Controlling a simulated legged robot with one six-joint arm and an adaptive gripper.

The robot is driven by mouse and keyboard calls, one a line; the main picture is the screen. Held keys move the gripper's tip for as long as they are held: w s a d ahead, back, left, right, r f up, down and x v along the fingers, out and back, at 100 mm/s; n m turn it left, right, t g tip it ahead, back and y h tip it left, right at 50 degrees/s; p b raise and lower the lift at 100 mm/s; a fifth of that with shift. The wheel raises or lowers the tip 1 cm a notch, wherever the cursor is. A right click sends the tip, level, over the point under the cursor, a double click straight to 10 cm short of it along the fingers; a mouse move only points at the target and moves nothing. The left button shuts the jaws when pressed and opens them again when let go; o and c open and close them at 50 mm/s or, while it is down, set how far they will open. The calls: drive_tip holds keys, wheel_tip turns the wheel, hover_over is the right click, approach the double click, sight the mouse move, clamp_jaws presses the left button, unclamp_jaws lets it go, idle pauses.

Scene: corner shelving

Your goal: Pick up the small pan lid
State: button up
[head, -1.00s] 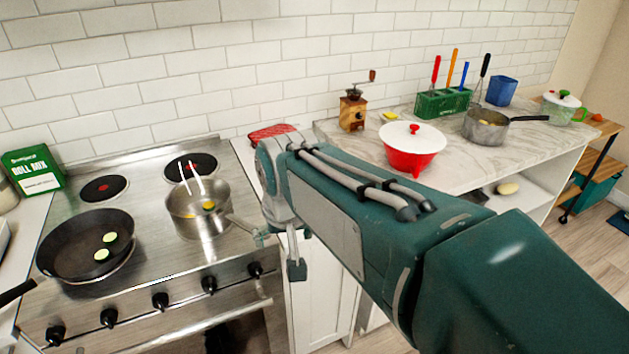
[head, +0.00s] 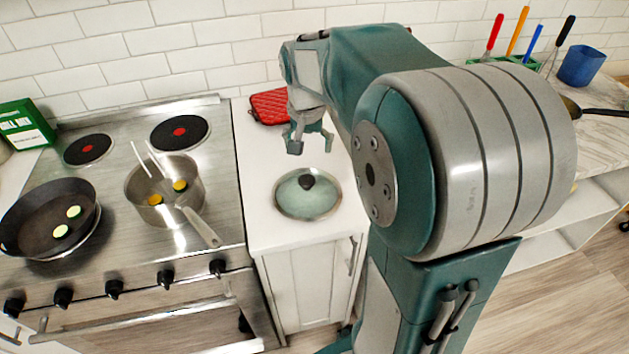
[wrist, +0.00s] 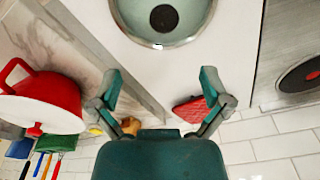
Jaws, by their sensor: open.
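The small pan lid (head: 308,195) is round glass with a steel rim and a black knob. It lies on the white counter (head: 262,228) to the right of the stove. In the wrist view the lid (wrist: 163,36) is at the top centre, partly cut off by the frame edge, with its black knob in view. My gripper (head: 311,144) is open and empty, above the counter and behind the lid in the head view, apart from it. In the wrist view my gripper's two fingers (wrist: 162,86) are spread wide, below the lid in the picture.
The stove (head: 112,254) holds a steel saucepan (head: 165,200) and a black frying pan (head: 45,219) left of the lid. A red mat (head: 272,106) lies behind. A red pot (wrist: 42,101) stands on the marble counter. Bare white counter surrounds the lid.

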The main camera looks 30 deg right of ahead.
sight(308, 179)
drive_tip(key=a+f, duration=0.1)
drive_tip(key=f, duration=0.1)
drive_tip(key=a+f, duration=0.1)
drive_tip(key=f, duration=0.1)
drive_tip(key=shift+w+a+f, duration=0.1)
drive_tip(key=shift+w+a, duration=0.2)
drive_tip(key=shift+w, duration=0.1)
drive_tip(key=d+f, duration=0.1)
drive_tip(key=f, duration=0.1)
drive_tip(key=d+f, duration=0.1)
drive_tip(key=d, duration=0.1)
drive_tip(key=shift+f, duration=0.4)
wheel_tip(308, 179, down, 2)
drive_tip(key=shift+f, duration=0.1)
drive_tip(key=shift+a+f, duration=0.2)
drive_tip(key=shift+a, duration=0.55)
drive_tip(key=shift+d, duration=0.55)
clamp_jaws()
